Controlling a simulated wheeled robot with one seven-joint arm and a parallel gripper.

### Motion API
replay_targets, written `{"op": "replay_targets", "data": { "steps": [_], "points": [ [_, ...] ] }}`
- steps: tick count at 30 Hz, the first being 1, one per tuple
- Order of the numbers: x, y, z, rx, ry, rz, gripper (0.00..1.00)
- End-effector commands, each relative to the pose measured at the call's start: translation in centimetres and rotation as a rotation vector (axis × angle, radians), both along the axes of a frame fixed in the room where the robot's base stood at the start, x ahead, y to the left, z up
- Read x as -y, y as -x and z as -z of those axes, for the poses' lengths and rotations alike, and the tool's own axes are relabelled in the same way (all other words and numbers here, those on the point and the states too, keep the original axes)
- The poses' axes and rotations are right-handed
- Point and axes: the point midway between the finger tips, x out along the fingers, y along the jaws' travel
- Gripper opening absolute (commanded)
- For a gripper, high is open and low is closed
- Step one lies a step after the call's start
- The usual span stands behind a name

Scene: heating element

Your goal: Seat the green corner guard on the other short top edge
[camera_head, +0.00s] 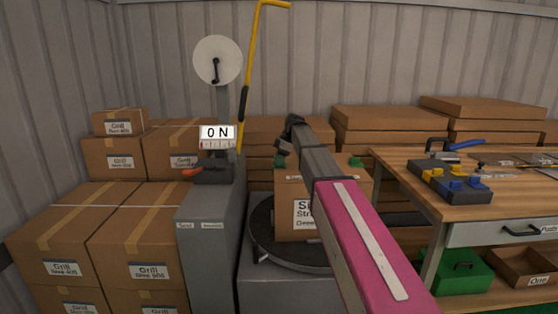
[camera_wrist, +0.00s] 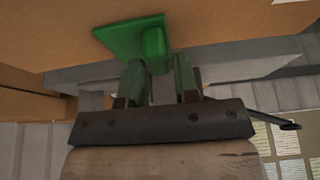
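The cardboard box (camera_head: 292,190) stands on the round dark turntable (camera_head: 262,240). A green corner guard (camera_head: 279,161) is at its left top edge, just below my gripper (camera_head: 286,145). Another green guard (camera_head: 356,162) shows at the right top edge. In the wrist view a green guard (camera_wrist: 120,40) lies against the brown box face, with a raised tab (camera_wrist: 156,48). My gripper (camera_wrist: 160,82) has its two fingers apart, close to the tab; the gap between them looks empty. My arm hides part of the box. Whether the left guard is fully seated I cannot tell.
A grey post with a "0 N" display (camera_head: 217,132) and an orange-tipped lever stands left of the turntable. Stacked boxes (camera_head: 140,235) fill the left. A wooden workbench (camera_head: 500,185) with a dark fixture (camera_head: 450,180) stands at the right.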

Motion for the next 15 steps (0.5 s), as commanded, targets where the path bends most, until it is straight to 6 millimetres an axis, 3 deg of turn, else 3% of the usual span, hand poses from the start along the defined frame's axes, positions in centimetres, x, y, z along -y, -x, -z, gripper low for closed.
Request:
{"op": "replay_targets", "data": {
  "steps": [10,15],
  "points": [
    [0.0,0.0,-0.1,0.0,0.0,0.0,0.46],
    [0.6,-0.1,-1.5,0.002,0.0,0.001,0.46]
  ]
}}
